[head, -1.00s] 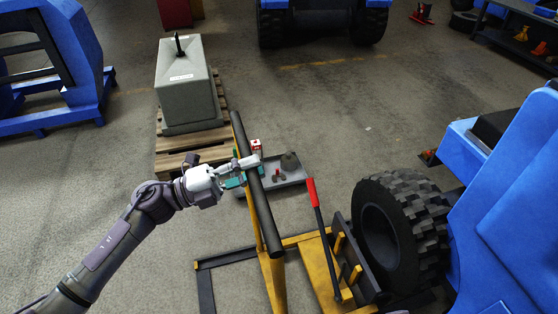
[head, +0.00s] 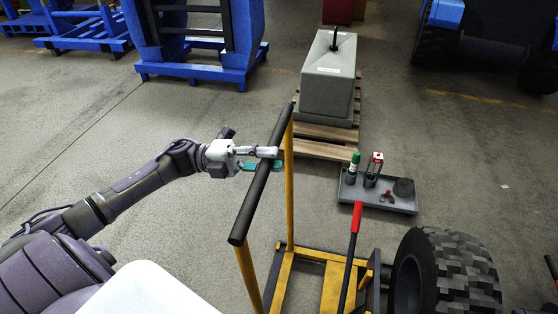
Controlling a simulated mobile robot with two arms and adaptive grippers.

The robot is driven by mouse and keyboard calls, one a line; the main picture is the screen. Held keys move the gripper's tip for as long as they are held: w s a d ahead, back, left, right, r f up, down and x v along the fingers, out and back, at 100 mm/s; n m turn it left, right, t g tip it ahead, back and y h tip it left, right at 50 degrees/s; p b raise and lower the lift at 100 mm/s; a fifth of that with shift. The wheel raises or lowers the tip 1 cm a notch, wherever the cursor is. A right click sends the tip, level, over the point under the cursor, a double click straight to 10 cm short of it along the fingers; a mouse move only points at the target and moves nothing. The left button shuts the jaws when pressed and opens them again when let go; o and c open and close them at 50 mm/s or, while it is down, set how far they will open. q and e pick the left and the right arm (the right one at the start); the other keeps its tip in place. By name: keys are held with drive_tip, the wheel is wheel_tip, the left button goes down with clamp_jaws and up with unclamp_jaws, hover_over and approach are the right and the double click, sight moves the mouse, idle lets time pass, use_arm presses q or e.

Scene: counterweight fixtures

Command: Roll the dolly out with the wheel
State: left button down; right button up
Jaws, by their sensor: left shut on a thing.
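The yellow dolly (head: 309,255) stands on the floor at bottom centre, with a black handlebar (head: 257,190) across its upright posts. My left gripper (head: 268,158) is shut on the handlebar, near its far part. The big black knobbly wheel (head: 455,275) is upright at the dolly's right side at bottom right; its lower part is cut off by the picture edge. A lever with a red grip (head: 357,216) rises from the dolly beside the wheel. My right gripper is not in view.
A grey tray (head: 403,206) with small items lies on the floor beyond the dolly. A concrete block (head: 327,80) sits on a wooden pallet (head: 322,150) behind. Blue frames (head: 195,70) stand at the back left. The floor at left is clear.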

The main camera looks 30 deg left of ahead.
use_arm(q)
drive_tip(key=shift+w+r, duration=0.1)
drive_tip(key=shift+r, duration=0.05)
drive_tip(key=c, duration=0.9)
unclamp_jaws()
drive_tip(key=shift+w+d, duration=0.1)
drive_tip(key=shift+a+f, duration=0.2)
drive_tip(key=v, duration=1.1)
drive_tip(key=shift+s+a, duration=0.25)
drive_tip(key=shift+a, duration=0.05)
